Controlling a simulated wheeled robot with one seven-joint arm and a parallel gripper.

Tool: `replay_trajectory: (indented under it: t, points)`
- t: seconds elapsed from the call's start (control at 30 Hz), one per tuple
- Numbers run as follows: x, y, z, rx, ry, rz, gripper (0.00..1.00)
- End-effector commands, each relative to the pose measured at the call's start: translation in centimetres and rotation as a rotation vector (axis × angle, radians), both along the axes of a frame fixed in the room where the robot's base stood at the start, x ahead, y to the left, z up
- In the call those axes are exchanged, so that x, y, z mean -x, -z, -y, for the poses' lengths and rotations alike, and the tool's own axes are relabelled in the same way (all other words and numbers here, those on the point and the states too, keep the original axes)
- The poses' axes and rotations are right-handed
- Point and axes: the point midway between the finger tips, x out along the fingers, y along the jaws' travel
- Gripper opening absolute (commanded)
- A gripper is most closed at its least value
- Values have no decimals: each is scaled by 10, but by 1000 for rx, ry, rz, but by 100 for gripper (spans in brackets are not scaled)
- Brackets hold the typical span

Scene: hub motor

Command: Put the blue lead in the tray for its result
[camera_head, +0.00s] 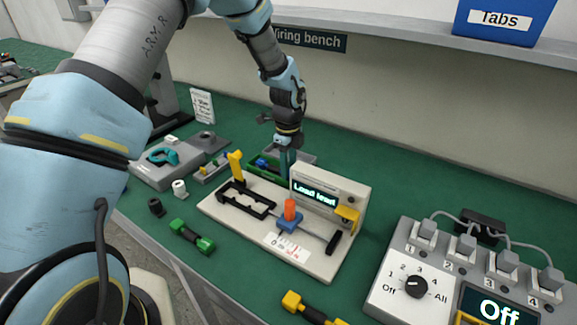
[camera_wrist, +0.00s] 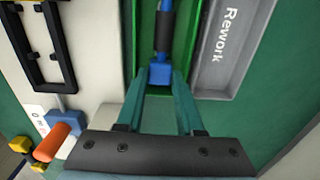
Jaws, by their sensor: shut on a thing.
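My gripper (camera_head: 285,160) points down behind the tester, and its teal fingertips show in the wrist view (camera_wrist: 160,78). It is shut on the blue end of the blue lead (camera_wrist: 161,73), which has a black middle. In the wrist view the lead lines up over the green tray (camera_wrist: 188,25); I cannot tell whether it touches the floor. A grey tray marked "Rework" (camera_wrist: 219,95) is beside it on the right. In the head view the green tray (camera_head: 262,174) is partly hidden behind the tester (camera_head: 330,250), whose screen reads "Load lead".
The tester carries an orange knob (camera_head: 290,208) and yellow parts, close to my gripper. A green lead (camera_head: 192,236) and a yellow lead (camera_head: 311,309) lie in front on the bench. A switch box reading "Off" (camera_head: 400,290) stands right. A shelf (camera_head: 400,40) runs along the back.

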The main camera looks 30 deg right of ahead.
Motion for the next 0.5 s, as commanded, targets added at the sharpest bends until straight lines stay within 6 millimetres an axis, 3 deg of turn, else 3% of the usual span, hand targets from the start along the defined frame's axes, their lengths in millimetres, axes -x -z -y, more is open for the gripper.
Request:
replay_trajectory:
  t: [0.17, 0.2, 0.5]
  points:
    - [0, 0, 0, 0, 0, 0, 0]
    - [0, 0, 0, 0, 0, 0, 37]
    - [0, 0, 0, -1, 0, 0, 71]
